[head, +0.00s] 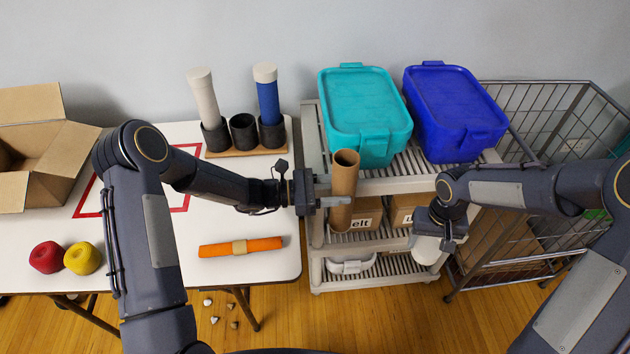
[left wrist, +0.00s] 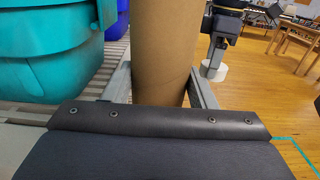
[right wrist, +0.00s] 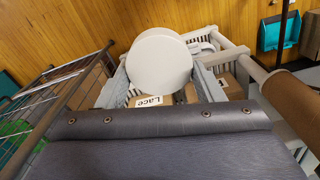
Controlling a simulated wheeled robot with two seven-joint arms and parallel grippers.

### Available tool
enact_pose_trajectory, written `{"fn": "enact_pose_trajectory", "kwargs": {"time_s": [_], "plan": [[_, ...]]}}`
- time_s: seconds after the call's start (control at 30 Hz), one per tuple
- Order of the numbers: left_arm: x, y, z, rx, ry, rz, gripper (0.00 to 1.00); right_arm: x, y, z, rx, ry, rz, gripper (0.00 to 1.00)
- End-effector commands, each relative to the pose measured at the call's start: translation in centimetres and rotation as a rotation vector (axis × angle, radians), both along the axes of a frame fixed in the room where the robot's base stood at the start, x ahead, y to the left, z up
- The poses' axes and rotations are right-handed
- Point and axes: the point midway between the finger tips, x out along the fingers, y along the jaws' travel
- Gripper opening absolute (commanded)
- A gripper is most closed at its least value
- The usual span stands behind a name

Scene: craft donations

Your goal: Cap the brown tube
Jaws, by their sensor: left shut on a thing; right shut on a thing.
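The brown tube (head: 344,172) stands upright in the air in front of the shelf cart, its open top end showing a hollow inside. My left gripper (head: 334,202) is shut around its middle. In the left wrist view the tube (left wrist: 165,50) fills the space between the two fingers. My right gripper (head: 440,230) is shut on a round white cap (head: 427,251), to the right of the tube and lower than its top. The cap's flat round face shows in the right wrist view (right wrist: 158,62), between the fingers. The cap and tube are apart.
A shelf cart (head: 313,160) carries a teal bin (head: 365,110) and a blue bin (head: 455,110) close behind the tube. A wire cage (head: 540,110) stands at right. The white table (head: 150,245) holds a tube rack (head: 243,135), an orange roll (head: 240,247) and yarn balls (head: 82,258).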

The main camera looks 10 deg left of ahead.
Motion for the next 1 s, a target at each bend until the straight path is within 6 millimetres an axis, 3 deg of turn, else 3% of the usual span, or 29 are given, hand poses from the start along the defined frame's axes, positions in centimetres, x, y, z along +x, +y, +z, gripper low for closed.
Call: {"fn": "enact_pose_trajectory", "kwargs": {"time_s": [0.17,0.63,0.77,1.0], "plan": [[0.1,-1.1,-0.4,-0.001,-0.001,-0.064,0.10,0.0,0.0,0.0,0.000,0.000,0.000,0.40],[0.1,-1.1,-0.5,0.000,0.000,-0.068,0.10,0.9,0.4,0.7,0.000,-0.002,-0.021,0.40],[0.1,-1.1,-0.4,0.000,0.000,-0.068,0.10,3.1,1.7,2.9,0.002,-0.007,-0.085,0.40],[0.1,-1.1,-0.4,0.000,-0.001,-0.068,0.10,7.4,6.3,9.8,0.002,-0.007,-0.271,0.40]]}}
